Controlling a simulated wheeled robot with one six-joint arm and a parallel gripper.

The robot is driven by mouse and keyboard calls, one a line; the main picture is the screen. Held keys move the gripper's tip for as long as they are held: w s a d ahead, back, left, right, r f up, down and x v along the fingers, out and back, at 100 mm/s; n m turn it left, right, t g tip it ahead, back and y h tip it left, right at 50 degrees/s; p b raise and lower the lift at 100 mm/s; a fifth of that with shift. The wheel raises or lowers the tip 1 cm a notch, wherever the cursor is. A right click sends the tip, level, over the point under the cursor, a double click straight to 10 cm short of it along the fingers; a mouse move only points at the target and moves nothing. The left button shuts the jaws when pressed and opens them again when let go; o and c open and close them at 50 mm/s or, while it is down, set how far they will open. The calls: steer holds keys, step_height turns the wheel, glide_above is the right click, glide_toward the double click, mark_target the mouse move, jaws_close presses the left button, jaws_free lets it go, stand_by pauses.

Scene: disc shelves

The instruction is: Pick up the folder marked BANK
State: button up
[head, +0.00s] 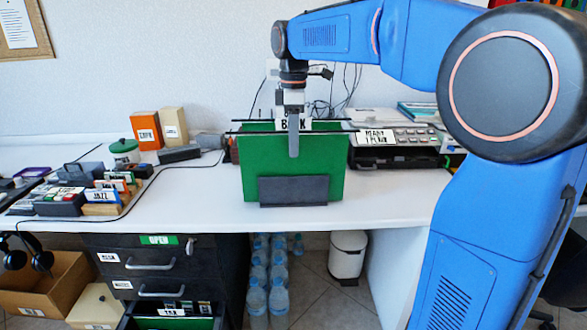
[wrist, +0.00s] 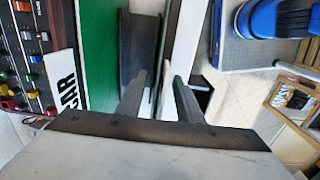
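A green folder (head: 255,165) stands upright on the white desk, with a dark holder plate (head: 294,191) in front of its lower part. Its white top label (head: 280,125) shows a B and a K; my gripper hides the middle letters. My gripper (head: 293,150) points down in front of the folder's upper middle.
A mixer-like device (head: 395,145) with a white label stands right of the folder. Boxes (head: 147,131) and small labelled items (head: 100,195) stand to the left. A drawer (head: 170,315) below is open. The desk (head: 200,205) before the folder is clear.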

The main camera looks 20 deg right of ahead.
steer(key=shift+f, duration=0.3)
jaws_close()
steer(key=shift+r, duration=0.15)
